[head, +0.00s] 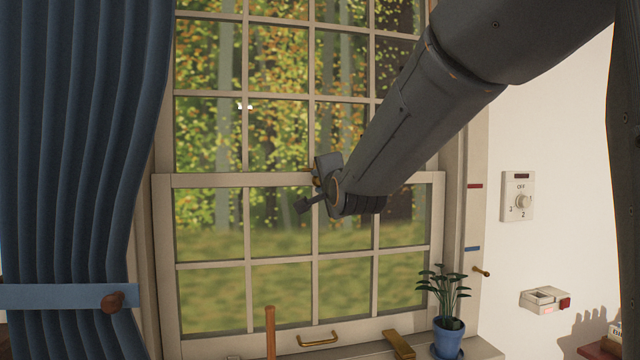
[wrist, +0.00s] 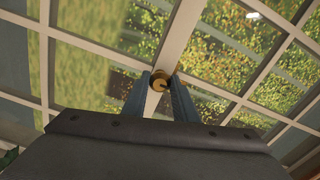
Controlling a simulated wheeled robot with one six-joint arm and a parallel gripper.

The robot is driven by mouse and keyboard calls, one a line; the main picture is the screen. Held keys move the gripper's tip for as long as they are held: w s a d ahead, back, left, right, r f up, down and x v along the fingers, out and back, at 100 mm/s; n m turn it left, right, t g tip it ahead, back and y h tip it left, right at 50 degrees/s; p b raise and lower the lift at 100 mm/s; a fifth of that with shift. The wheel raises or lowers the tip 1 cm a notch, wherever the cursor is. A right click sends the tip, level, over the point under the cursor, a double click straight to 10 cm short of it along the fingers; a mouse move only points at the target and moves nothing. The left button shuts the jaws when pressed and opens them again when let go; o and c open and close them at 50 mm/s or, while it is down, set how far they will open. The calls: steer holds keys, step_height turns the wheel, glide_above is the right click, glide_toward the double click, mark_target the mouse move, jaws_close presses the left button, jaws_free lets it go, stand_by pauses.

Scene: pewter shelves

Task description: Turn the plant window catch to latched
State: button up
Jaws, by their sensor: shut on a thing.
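The window catch (wrist: 160,81) is a small round brass piece between my fingertips in the wrist view. It sits where the middle rail (head: 220,180) of the window crosses an upright bar. My gripper (wrist: 161,86) is shut on the catch, with one finger on each side of it. In the head view my gripper (head: 314,188) is at the middle rail, and a bit of brass shows beside it. My wrist hides most of the catch there, so its turn cannot be read clearly.
A potted plant (head: 448,335) stands on the sill at the right. A brass handle (head: 318,339) is on the lower sash, with a wooden stick (head: 270,332) beside it. A blue curtain (head: 75,150) hangs left. A dial (head: 522,202) is on the right wall.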

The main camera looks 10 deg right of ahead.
steer(key=o, duration=1)
steer(key=shift+o, duration=0.2)
steer(key=s+b, duration=0.1)
steer(key=s, duration=0.7)
steer(key=shift+b, duration=0.4)
steer(key=shift+w+f, duration=0.1)
steer(key=shift+f, duration=0.05)
